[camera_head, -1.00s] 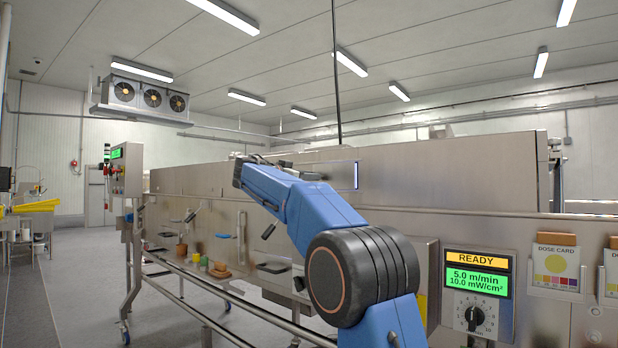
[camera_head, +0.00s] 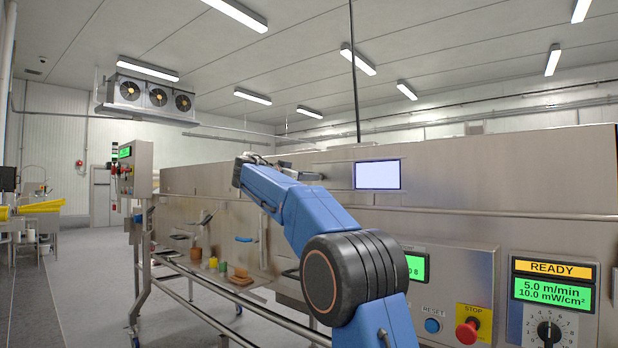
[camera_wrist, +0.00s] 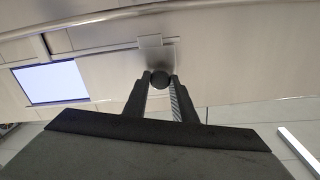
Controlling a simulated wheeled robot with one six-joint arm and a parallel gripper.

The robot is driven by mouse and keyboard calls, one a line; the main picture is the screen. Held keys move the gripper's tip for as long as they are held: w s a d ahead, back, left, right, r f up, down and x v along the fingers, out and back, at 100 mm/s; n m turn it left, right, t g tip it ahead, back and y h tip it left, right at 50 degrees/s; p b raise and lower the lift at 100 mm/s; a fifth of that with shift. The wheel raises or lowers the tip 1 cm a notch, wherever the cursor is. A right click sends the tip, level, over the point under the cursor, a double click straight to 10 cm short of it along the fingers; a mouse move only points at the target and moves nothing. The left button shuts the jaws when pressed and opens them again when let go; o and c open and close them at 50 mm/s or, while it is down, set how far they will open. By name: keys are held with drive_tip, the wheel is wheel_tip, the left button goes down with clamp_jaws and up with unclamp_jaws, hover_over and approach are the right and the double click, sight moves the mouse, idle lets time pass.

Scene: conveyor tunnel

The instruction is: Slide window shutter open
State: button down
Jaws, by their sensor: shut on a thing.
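The window (camera_head: 377,175) shows as a bright pale-blue rectangle in the tunnel's side, and it also shows at the left of the wrist view (camera_wrist: 50,83). The flat metal shutter (camera_wrist: 112,70) is beside the window, on the arm's side, leaving the bright pane in view. A round black knob (camera_wrist: 160,76) stands out from the shutter. My gripper (camera_wrist: 160,84) is shut on this knob, one finger on each side.
The long steel tunnel has a READY panel (camera_head: 553,288) with a dial, a red stop button (camera_head: 467,331) and a blue reset button (camera_head: 432,325) at right. Small pots and a blue-handled tool are at its lower left side. Open floor (camera_head: 65,290) lies at left.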

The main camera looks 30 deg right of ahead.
drive_tip(key=shift+w+a+r, duration=0.1)
drive_tip(key=shift+w, duration=0.05)
drive_tip(key=c, duration=1.5)
unclamp_jaws()
drive_tip(key=shift+w, duration=0.1)
drive_tip(key=shift+o, duration=0.2)
drive_tip(key=v, duration=1.7)
drive_tip(key=shift+a, duration=0.2)
